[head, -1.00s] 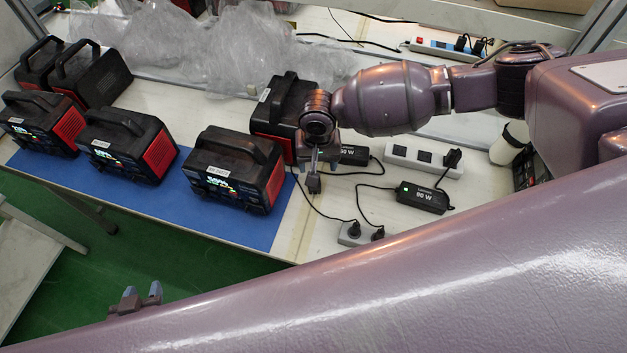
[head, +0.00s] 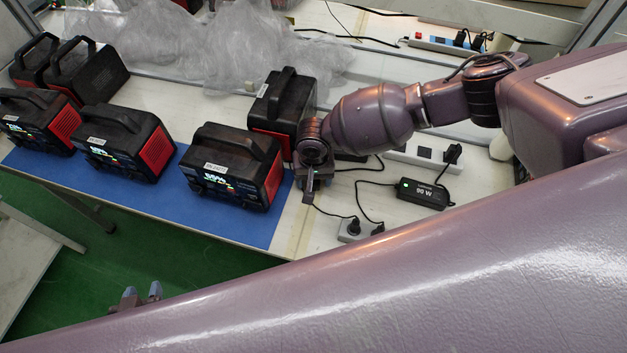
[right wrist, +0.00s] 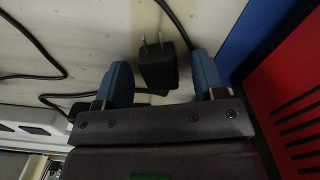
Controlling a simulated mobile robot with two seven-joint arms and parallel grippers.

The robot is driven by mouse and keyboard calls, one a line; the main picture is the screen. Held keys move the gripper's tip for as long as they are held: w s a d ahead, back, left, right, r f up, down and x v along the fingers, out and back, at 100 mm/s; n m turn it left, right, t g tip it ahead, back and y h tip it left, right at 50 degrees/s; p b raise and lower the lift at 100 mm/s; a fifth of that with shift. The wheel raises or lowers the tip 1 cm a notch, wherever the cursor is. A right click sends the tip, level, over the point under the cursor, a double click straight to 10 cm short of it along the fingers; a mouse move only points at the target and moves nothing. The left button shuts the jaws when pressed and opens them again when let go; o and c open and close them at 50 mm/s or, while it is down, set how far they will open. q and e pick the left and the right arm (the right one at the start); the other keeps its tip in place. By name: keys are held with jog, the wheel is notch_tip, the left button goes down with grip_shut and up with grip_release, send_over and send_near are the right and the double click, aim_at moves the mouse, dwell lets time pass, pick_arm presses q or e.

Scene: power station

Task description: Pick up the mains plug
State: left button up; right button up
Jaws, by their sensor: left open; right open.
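The black mains plug (right wrist: 158,70), with two metal prongs and a cable, lies on the white bench top in the right wrist view. My right gripper (right wrist: 162,76) is open, with its blue fingers on either side of the plug. A gap shows between the plug and each finger. I cannot tell how high the fingers are above the bench. In the head view my right gripper (head: 309,190) covers the plug, which is mostly hidden there. My left gripper (head: 142,294) is open and empty, low over the green floor in front of the bench.
A black-and-red power station (head: 231,170) on the blue mat (head: 180,207) stands just left of my right gripper. A 90 W adapter (head: 423,194), a white power strip (head: 420,160) and a grey socket block (head: 352,230) with cables lie to the right.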

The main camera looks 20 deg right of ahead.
jog(key=shift+c, duration=0.2)
jog(key=c, duration=0.9)
notch_tip(320, 180, up, 20)
jog(key=shift+r+p, duration=0.1)
jog(key=shift+p, duration=0.85)
jog(key=d+r+n, duration=0.1)
jog(key=d+r, duration=0.2)
jog(key=s+d+r+n, duration=0.1)
jog(key=d+r, duration=0.2)
jog(key=shift+s+d+r+n, duration=0.15)
jog(key=shift+s+r+n, duration=0.05)
jog(key=shift+r+n, duration=0.2)
